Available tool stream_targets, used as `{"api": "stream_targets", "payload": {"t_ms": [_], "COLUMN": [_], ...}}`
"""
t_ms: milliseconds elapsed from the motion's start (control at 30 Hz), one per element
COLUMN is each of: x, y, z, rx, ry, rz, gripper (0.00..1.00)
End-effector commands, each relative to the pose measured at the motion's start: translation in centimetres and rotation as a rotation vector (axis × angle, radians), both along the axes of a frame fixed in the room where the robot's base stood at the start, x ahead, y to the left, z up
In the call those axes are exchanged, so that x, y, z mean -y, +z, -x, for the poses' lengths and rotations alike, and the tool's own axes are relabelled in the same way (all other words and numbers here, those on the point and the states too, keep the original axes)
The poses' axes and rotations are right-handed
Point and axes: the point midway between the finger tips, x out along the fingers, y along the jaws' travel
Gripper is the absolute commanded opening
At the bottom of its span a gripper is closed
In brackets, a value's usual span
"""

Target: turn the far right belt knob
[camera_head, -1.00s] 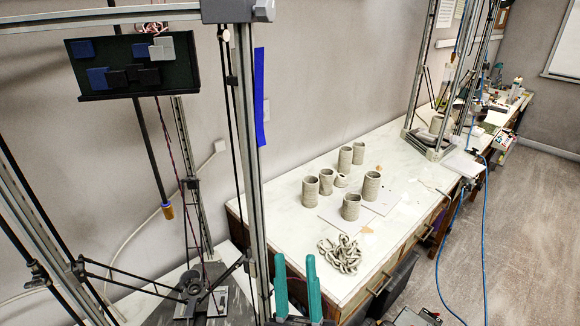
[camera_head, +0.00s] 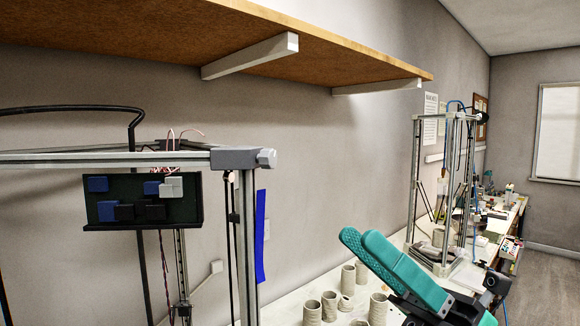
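A frame of metal rails stands on the left, with a dark grey corner block (camera_head: 235,158) at its top right. A small light grey knob (camera_head: 267,158) sticks out from the right end of that block. I cannot tell whether it is the belt knob of the task. My gripper (camera_head: 357,238) is at the lower middle, its two teal fingers tilted up to the left. It is below and to the right of the knob, clearly apart from it. The fingers partly overlap in this view but look open, and nothing shows between them.
A wooden shelf (camera_head: 150,45) on white brackets (camera_head: 250,57) hangs above the frame. A dark panel with blue, grey and black blocks (camera_head: 143,200) hangs on the frame. Clay cylinders (camera_head: 330,306) stand on the white bench below. A second metal frame (camera_head: 414,180) stands farther back.

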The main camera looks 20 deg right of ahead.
Motion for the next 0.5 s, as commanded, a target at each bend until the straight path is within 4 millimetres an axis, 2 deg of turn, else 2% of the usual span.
{"api": "stream_targets", "payload": {"t_ms": [33, 200, 500], "x": [0.0, -0.3, -0.9], "y": [1.4, 4.8, 9.0], "z": [0.4, 1.3, 1.9], "rx": [0.004, -0.001, -0.060], "ry": [-0.041, -0.168, -0.389], "rz": [0.069, 0.284, 0.646], "gripper": [0.39, 0.39, 0.39]}}
